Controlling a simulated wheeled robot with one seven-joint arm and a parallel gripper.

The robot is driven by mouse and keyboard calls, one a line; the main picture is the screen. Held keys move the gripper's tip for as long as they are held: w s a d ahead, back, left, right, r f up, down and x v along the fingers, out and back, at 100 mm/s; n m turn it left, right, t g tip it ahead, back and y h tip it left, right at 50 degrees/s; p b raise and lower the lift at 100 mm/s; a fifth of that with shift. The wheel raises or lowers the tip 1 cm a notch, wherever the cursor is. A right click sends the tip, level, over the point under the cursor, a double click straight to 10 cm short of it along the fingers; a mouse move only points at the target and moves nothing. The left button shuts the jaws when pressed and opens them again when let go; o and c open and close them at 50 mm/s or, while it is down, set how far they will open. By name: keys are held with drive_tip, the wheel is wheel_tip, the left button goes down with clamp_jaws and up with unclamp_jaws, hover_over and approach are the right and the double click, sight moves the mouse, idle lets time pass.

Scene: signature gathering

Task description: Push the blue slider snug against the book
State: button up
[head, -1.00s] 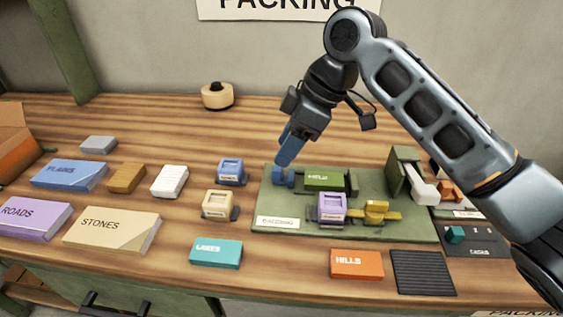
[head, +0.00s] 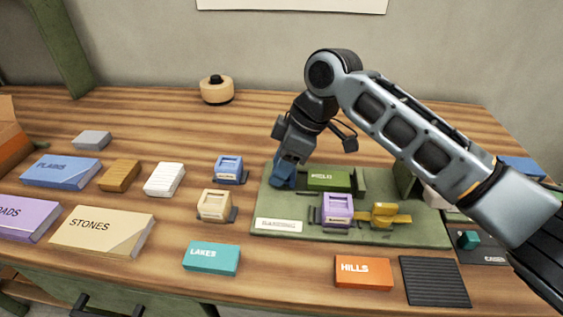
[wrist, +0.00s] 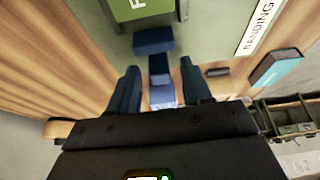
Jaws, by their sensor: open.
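The green book (head: 328,180) lies on the green board (head: 410,232) in the head view. Its edge also shows at the top of the wrist view (wrist: 143,10). The blue slider (wrist: 153,41) sits beside the book's near end in the wrist view, with a small strip of board seemingly between them. Its blue stem runs back between my fingers. My gripper (wrist: 160,92) is open, with one dark blue finger on each side of the slider's rear part. In the head view my gripper (head: 283,178) is down at the board's left end and mostly hides the slider.
A purple stamp block (head: 337,208) and a yellow piece (head: 384,214) stand on the board in front of the book. A blue block (head: 229,168) and a tan block (head: 214,205) stand left of the board. Bare wood lies behind the board.

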drive_tip(key=shift+c, duration=0.4)
clamp_jaws()
